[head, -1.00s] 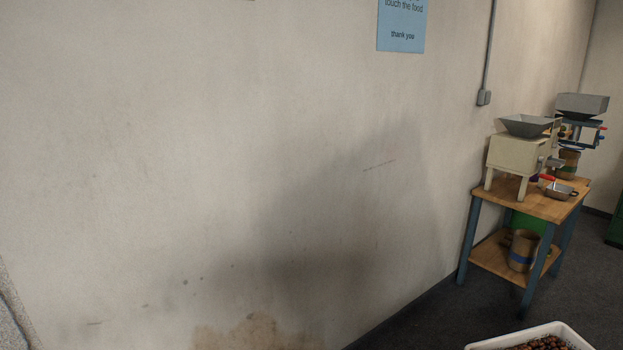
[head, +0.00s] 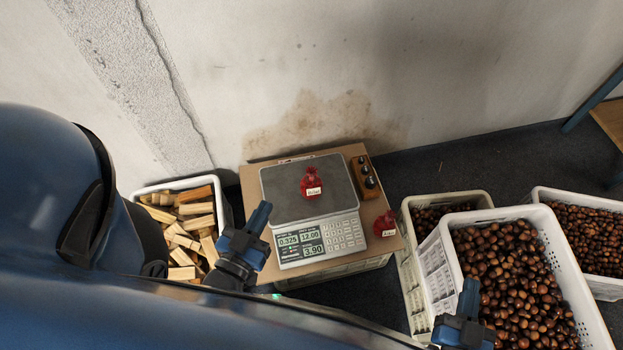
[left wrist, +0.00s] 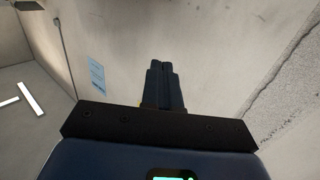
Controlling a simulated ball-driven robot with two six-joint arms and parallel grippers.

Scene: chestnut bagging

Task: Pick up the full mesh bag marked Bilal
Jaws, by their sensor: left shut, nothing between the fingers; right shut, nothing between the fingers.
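A red mesh bag (head: 311,183) with a white label sits on the grey plate of the scale (head: 340,240). A second red mesh bag (head: 385,223), also labelled, lies at the right edge of the cardboard-brown board under the scale. Both labels are too small to read surely. My left gripper (head: 262,210) is shut and empty, in front of the scale's left corner, apart from both bags. Its closed fingers also show in the left wrist view (left wrist: 168,72), pointing at bare wall. My right gripper (head: 469,288) is shut and empty, in front of the white chestnut crate.
The brown board (head: 250,182) rests on a pale crate. A block with dark knobs or weights (head: 364,177) stands right of the scale plate. A crate of split wood (head: 224,210) is at left. Chestnut crates (head: 433,262) fill the right. The wall is close behind.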

